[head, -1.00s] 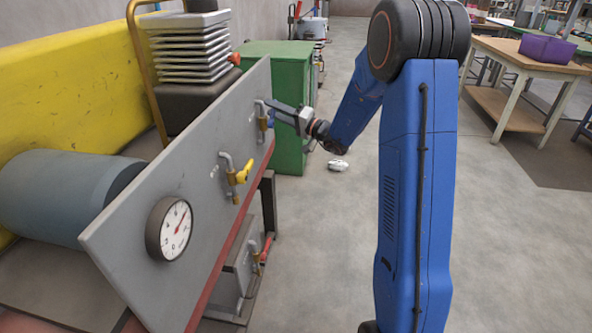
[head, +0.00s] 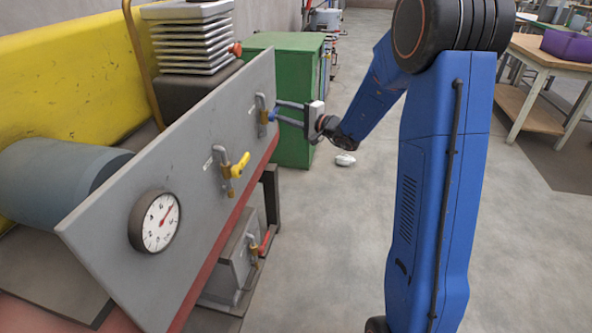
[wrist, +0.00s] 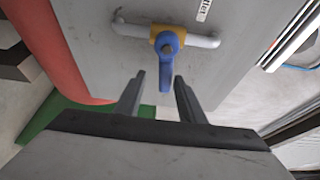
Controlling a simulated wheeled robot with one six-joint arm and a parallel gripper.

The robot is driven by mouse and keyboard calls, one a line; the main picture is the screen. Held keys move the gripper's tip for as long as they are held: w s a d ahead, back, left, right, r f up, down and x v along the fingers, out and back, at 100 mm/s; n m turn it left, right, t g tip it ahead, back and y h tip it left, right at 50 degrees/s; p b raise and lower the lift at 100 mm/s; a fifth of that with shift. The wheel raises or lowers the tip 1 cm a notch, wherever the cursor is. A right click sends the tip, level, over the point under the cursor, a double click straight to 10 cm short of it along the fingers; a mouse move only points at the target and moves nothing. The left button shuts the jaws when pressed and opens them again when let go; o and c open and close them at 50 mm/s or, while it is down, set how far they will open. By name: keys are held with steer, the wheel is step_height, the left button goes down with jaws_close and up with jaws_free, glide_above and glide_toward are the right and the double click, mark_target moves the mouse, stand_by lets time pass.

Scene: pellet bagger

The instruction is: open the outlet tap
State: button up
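A grey panel (head: 190,165) carries taps on bent pipes. The tap at its far end has a blue handle (head: 271,116), which also shows in the wrist view (wrist: 168,58). There the blue handle stands crosswise to its pipe (wrist: 205,41). A label (wrist: 204,10) beside it is cut off, so I cannot read whether it names the outlet. My gripper (head: 277,111) is open in front of this tap. In the wrist view its fingertips (wrist: 160,78) lie on either side of the handle's free end; I cannot tell whether they touch it.
A tap with a yellow handle (head: 240,165) sits mid-panel, and a dial gauge (head: 160,222) at the near end. A red-handled tap (head: 264,241) is lower down. A green cabinet (head: 290,130) stands behind the panel. The floor to the right is mostly clear.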

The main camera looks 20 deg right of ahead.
steer(key=v, duration=1.4)
steer(key=s+a+n+g, duration=0.3)
steer(key=s+a+g, duration=0.2)
steer(key=s, duration=0.5)
steer(key=s+a+n+g, duration=0.4)
steer(key=s+a+g, duration=0.1)
steer(key=s+a, duration=0.5)
steer(key=shift+s, duration=0.55)
steer(key=shift+f, duration=0.1)
